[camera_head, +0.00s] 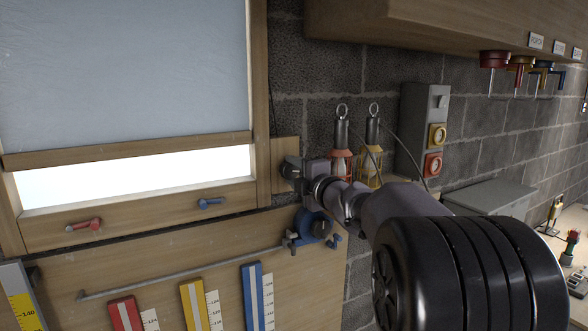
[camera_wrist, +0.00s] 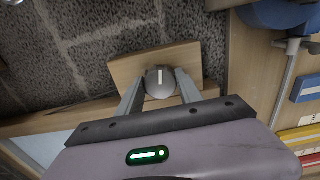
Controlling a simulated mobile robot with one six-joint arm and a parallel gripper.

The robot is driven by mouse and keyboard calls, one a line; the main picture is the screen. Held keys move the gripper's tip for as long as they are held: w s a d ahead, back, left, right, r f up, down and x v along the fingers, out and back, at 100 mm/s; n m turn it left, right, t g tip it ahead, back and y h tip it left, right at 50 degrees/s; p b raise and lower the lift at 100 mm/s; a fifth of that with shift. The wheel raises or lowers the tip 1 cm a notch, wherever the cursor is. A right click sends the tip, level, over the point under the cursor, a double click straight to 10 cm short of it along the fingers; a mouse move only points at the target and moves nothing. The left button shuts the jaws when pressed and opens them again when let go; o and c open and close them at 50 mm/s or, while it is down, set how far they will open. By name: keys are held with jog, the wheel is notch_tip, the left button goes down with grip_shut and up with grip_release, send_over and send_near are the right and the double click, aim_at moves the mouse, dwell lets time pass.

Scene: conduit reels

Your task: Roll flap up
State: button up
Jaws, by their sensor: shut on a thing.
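The flap (camera_head: 110,60) is a grey-blue sheet in a wooden frame at the upper left of the head view. Its wooden bottom bar (camera_head: 130,149) hangs above the sill, with a bright white gap below it. My gripper (camera_head: 292,170) is at a small wooden board (camera_head: 284,150) on the wall right of the frame. In the wrist view, my gripper (camera_wrist: 160,88) is shut on a round grey knob (camera_wrist: 160,78) with a white line. The knob sits on the same wooden board (camera_wrist: 190,60). A corner of the flap may show at the lower left of the wrist view.
A red handle (camera_head: 84,224) and a blue handle (camera_head: 210,203) are on the sill. A blue clamp-like fitting (camera_head: 313,224) is below my gripper. Two lanterns (camera_head: 341,160) hang close behind my arm. A grey switch box (camera_head: 425,130) is on the wall to the right.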

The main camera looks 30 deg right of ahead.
jog(key=m+p, duration=0.1)
jog(key=m, duration=0.4)
jog(key=shift+m+p, duration=0.3)
jog(key=shift+p, duration=0.1)
jog(key=m+p, duration=0.1)
jog(key=m, duration=0.3)
jog(key=shift+m+p, duration=0.3)
jog(key=m+p, duration=0.1)
jog(key=m, duration=0.3)
jog(key=shift+a+m, duration=0.1)
jog(key=shift+m, duration=0.2)
jog(key=m+p, duration=0.2)
jog(key=m, duration=0.2)
jog(key=m+p, duration=0.1)
jog(key=m, duration=0.4)
jog(key=shift+a, duration=0.1)
jog(key=m+p, duration=0.1)
jog(key=m, duration=0.4)
jog(key=shift+p, duration=0.35)
jog(key=m+p, duration=0.1)
jog(key=m, duration=0.3)
jog(key=shift+m, duration=0.4)
jog(key=shift+m+p, duration=0.6)
jog(key=shift+m, duration=1.7)
